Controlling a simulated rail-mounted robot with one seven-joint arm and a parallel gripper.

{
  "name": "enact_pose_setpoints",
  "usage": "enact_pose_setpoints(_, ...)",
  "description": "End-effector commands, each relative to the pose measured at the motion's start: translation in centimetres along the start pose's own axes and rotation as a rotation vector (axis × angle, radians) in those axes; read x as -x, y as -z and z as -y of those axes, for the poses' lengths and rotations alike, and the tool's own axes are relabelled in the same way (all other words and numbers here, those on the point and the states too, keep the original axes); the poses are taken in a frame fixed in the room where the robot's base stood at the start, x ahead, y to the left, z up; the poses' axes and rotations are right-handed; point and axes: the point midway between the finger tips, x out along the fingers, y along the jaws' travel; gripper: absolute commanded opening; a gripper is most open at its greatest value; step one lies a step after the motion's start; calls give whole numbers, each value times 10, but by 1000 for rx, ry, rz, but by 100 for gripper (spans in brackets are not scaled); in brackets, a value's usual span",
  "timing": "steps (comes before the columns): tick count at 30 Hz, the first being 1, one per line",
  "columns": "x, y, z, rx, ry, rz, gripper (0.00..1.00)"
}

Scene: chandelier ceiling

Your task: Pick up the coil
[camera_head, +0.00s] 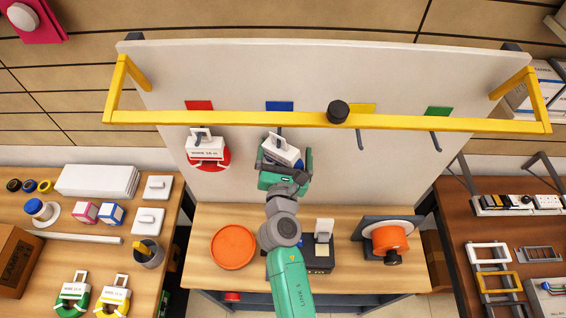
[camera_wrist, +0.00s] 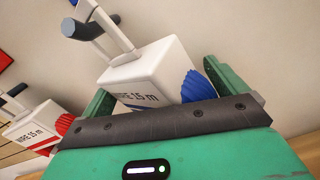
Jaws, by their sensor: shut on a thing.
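A coil with blue wire and a white box-shaped holder (camera_head: 286,151) is between the green fingers of my gripper (camera_head: 283,157), at the board below the blue label. In the wrist view the coil (camera_wrist: 148,75) is tilted, with blue ridges on its right side. My gripper (camera_wrist: 160,88) is shut on it. The coil's white handle is up by a dark hook (camera_wrist: 90,27); I cannot tell whether the handle is still around it. A coil with red wire (camera_head: 207,150) hangs to the left, also partly in the wrist view (camera_wrist: 30,128).
The board (camera_head: 350,75) carries a yellow rail (camera_head: 230,119) across its front and bare hooks (camera_head: 436,140) at right. Below, a wooden table (camera_head: 210,215) holds an orange plate (camera_head: 233,247) and an orange spool (camera_head: 390,238). Green (camera_head: 73,292) and yellow (camera_head: 115,294) coils stand on the left table.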

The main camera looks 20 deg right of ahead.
Motion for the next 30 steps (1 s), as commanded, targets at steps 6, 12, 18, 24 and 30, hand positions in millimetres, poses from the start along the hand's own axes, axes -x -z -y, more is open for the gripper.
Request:
enact_pose_setpoints(6,0,-1,0,-1,0,1,60)
enact_pose_setpoints(12,0,-10,-2,0,1,2,60)
enact_pose_setpoints(18,27,-16,-4,-1,-1,-1,60)
enact_pose_setpoints(24,85,-14,-4,0,-1,-2,60)
enact_pose_setpoints(30,143,-13,-3,0,-1,0,60)
